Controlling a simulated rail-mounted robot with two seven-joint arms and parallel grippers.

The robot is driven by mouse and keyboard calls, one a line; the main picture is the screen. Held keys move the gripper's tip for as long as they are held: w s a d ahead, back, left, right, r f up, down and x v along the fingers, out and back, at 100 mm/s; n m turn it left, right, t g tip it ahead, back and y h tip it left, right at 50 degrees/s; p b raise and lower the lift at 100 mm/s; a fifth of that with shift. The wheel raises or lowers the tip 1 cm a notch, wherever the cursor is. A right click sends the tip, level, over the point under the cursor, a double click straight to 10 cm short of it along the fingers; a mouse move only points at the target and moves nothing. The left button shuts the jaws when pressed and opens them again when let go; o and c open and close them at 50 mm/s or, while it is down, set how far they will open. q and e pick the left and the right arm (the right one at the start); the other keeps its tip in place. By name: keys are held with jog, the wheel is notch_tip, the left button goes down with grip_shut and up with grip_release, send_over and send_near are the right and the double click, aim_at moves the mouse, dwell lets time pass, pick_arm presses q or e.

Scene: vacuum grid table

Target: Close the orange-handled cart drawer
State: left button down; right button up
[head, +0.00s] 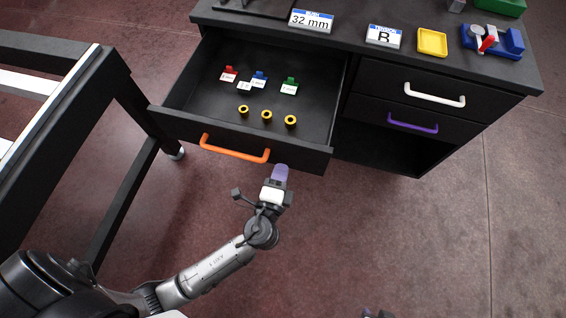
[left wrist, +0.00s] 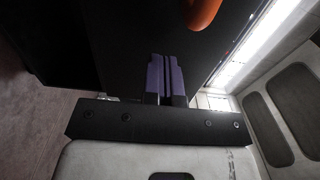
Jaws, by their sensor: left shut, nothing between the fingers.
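The drawer with the orange handle (head: 235,148) is pulled out of the dark cart (head: 350,50) at its left side. Its front panel (head: 312,157) faces me. My left gripper (head: 280,173) is shut and empty, just in front of the right part of that panel, to the right of the handle. I cannot tell whether its tips touch the panel. In the left wrist view the shut purple fingers (left wrist: 166,75) point at the dark panel, with part of the orange handle (left wrist: 202,12) at the top. My right gripper is not clearly in view.
Inside the drawer are red, blue and green tagged pieces and several yellow-black rings (head: 266,117). Drawers with a white handle (head: 435,95) and a purple handle (head: 413,124) are shut. A yellow tray (head: 432,41) sits on top. A dark frame table (head: 85,90) stands left.

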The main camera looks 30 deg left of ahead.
pick_arm(q)
jog(key=shift+x, duration=1.2)
